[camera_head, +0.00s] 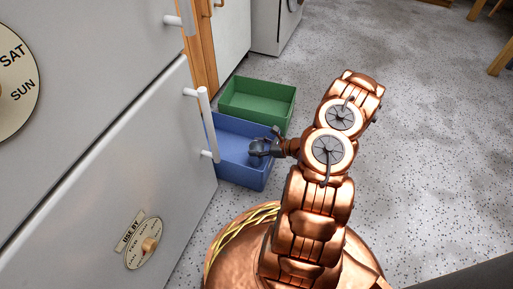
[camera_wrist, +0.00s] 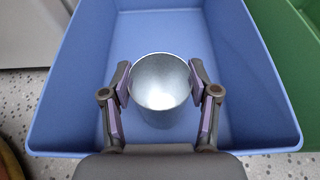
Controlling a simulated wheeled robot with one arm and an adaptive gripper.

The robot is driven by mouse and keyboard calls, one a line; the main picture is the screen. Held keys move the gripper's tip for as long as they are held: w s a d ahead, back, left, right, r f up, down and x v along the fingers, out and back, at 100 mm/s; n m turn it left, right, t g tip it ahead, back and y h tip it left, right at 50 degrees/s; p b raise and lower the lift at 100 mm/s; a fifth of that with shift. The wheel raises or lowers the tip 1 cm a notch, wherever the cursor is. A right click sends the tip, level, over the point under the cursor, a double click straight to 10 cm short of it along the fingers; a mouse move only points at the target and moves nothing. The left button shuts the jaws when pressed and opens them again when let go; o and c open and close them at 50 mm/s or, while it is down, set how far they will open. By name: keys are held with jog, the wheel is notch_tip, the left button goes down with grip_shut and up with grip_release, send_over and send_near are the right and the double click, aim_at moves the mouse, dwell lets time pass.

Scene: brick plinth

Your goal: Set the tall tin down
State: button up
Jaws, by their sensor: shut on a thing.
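The tall tin (camera_wrist: 160,92) is a plain silver-grey cylinder. In the wrist view I look down onto its bright round end. My gripper (camera_wrist: 160,84) is shut on it, with one finger pad against each side. The tin is over or inside the blue bin (camera_wrist: 62,95); I cannot tell if it touches the bin's floor. In the head view my gripper (camera_head: 262,149) is at the blue bin (camera_head: 240,176), and the tin is mostly hidden there.
A green bin (camera_head: 258,101) stands just behind the blue one and shows at the right of the wrist view. A grey fridge with white handles (camera_head: 203,125) stands close on the left. The speckled floor (camera_head: 420,150) to the right is clear.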

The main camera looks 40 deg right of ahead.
jog(key=shift+f, duration=0.1)
jog(key=o, duration=1.2)
jog(key=shift+c, duration=0.2)
jog(key=p+v, duration=0.4)
jog(key=v, duration=0.8)
jog(key=shift+p, duration=0.4)
jog(key=shift+a, duration=0.1)
